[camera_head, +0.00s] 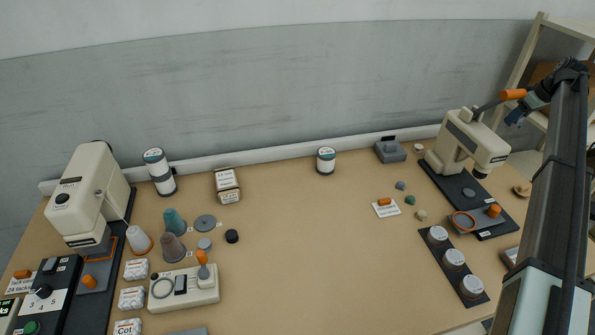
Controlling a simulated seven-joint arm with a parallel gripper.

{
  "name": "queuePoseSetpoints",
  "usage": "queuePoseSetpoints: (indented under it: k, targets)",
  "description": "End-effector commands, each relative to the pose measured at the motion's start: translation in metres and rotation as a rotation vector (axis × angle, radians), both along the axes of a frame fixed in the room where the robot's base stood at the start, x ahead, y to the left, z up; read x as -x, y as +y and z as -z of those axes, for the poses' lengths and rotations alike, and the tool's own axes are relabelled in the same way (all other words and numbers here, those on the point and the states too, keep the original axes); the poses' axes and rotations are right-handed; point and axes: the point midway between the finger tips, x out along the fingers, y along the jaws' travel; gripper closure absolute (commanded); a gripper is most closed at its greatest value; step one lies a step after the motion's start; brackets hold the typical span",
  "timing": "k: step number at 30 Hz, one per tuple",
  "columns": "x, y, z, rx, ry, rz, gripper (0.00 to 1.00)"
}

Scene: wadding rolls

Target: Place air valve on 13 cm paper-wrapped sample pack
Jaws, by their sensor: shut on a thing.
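My gripper (537,97) is at the upper right, beside the orange-gripped lever of the right-hand press. It is shut on a small dark blue thing (515,117), held high above the table. The thing is too small and too much covered to tell surely whether it is the air valve. A small cream box-shaped pack (228,187) with a printed label stands at the back left of the table. It may be the paper-wrapped sample pack. Small white packs (132,298) lie in a column farther forward on the left. My gripper is far from both.
Banded rolls (159,172) (326,161) stand along the back. A dark strip with white-topped jars (453,258) lies at the right front. The table's middle is clear.

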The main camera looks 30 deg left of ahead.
Motion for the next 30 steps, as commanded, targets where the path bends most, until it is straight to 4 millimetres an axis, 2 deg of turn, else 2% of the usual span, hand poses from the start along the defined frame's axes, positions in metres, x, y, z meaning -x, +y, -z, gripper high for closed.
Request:
queuePoseSetpoints:
  k: [1, 3, 11, 17, 20, 23, 30]
  targets:
    - [-0.002, 0.0, -0.016, 0.0, -0.003, 0.0, 0.9]
    - [-0.002, 0.0, -0.034, -0.001, -0.003, 0.001, 0.9]
    - [-0.001, 0.002, -0.081, 0.0, -0.001, -0.002, 0.9]
    - [0.008, 0.045, -0.077, 0.0, 0.0, -0.043, 0.9]
    - [0.014, 0.073, -0.077, 0.0, 0.0, -0.07, 0.9]
    - [0.022, 0.107, -0.077, 0.0, 0.001, -0.103, 0.9]
    - [0.053, 0.205, -0.077, -0.001, -0.001, -0.201, 0.9]
